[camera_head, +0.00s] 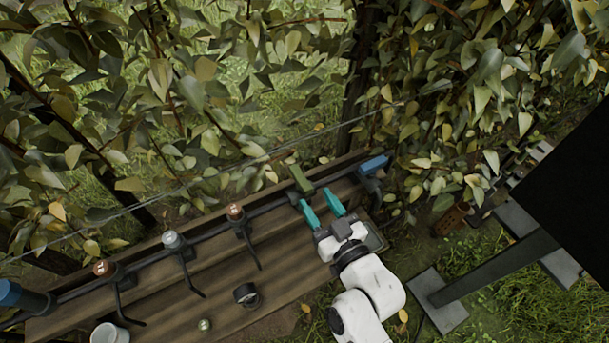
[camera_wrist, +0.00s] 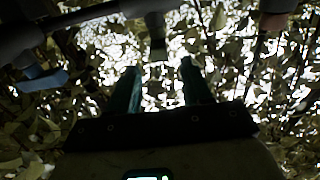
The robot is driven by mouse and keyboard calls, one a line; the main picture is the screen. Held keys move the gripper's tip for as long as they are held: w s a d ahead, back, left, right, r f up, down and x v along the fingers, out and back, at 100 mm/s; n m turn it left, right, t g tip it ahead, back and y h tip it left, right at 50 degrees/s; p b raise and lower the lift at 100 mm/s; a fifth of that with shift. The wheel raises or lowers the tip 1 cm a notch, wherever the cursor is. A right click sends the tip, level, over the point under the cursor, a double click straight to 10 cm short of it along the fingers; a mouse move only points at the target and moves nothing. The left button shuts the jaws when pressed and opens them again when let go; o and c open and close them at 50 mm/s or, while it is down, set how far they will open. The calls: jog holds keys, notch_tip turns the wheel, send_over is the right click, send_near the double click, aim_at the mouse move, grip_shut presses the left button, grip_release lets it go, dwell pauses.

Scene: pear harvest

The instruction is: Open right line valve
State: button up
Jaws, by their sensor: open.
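A dark pipe runs along the wooden shelf (camera_head: 100,305) in the head view. A green lever handle (camera_head: 300,180) stands on it near the right end, and a blue handle (camera_head: 374,165) is at the right end. I cannot tell from its look which is the right line valve. My gripper (camera_head: 320,206), with teal fingers, is open just short of the green handle and left of the blue one. In the dim wrist view, a dark lever (camera_wrist: 157,48) stands ahead, roughly in line with the gap between the open fingers (camera_wrist: 160,88). A blue handle (camera_wrist: 40,81) is at left. Nothing is held.
Another blue fitting (camera_head: 20,296) is at the pipe's left end. Several hanging drippers line the pipe, one with a red-brown cap (camera_head: 235,212). A black cylinder (camera_head: 246,295) and a white cup (camera_head: 109,333) sit on the shelf. Leafy branches (camera_head: 230,70) and a wire hang behind.

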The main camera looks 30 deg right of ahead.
aim_at(300, 176)
jog(key=w+p, duration=0.1)
jog(key=w, duration=0.5)
jog(key=shift+d+r, duration=0.1)
jog(key=shift+r, duration=0.05)
jog(key=shift+w+p, duration=0.3)
jog(key=shift+w, duration=1)
grip_shut()
